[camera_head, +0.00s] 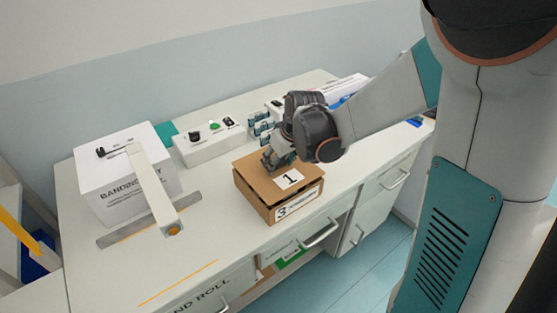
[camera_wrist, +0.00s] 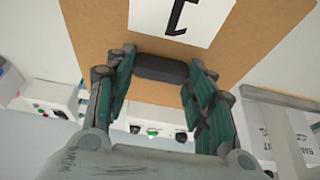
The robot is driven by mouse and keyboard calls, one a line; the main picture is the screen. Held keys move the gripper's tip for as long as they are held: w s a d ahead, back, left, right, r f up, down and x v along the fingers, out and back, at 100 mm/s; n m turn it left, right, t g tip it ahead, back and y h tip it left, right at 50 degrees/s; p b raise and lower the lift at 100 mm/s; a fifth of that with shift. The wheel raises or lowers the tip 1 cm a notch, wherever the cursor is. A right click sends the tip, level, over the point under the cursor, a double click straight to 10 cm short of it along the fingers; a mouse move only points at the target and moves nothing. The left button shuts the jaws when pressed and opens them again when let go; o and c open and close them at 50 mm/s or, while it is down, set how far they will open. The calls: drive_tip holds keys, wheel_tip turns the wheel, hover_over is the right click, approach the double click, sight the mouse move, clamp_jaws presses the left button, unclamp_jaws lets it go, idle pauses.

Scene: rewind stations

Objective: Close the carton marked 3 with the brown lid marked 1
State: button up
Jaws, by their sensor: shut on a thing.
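The carton marked 3 (camera_head: 296,205) stands on the white counter. The brown lid marked 1 (camera_head: 258,182) lies over its top and looks close to level; I cannot tell whether it is fully seated. My gripper (camera_head: 279,160) is over the far part of the lid. In the wrist view the brown lid (camera_wrist: 110,30) fills the upper middle, with its white label upside down. My gripper's two fingers (camera_wrist: 160,88) are on either side of a dark handle (camera_wrist: 160,69) on the lid, shut on it. The carton's inside is hidden.
A white banding box (camera_head: 125,180) and a metal bar with an upright arm (camera_head: 155,190) stand at the left. A white control box with buttons (camera_head: 209,146) is behind the carton. Small blue-grey items (camera_head: 258,127) stand beside my gripper. The counter's front left is clear.

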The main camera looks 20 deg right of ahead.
drive_tip(key=shift+f+b, duration=0.95)
drive_tip(key=shift+f, duration=0.2)
drive_tip(key=o, duration=1.1)
drive_tip(key=shift+o, duration=0.2)
drive_tip(key=v, duration=1.2)
drive_tip(key=shift+s, duration=0.15)
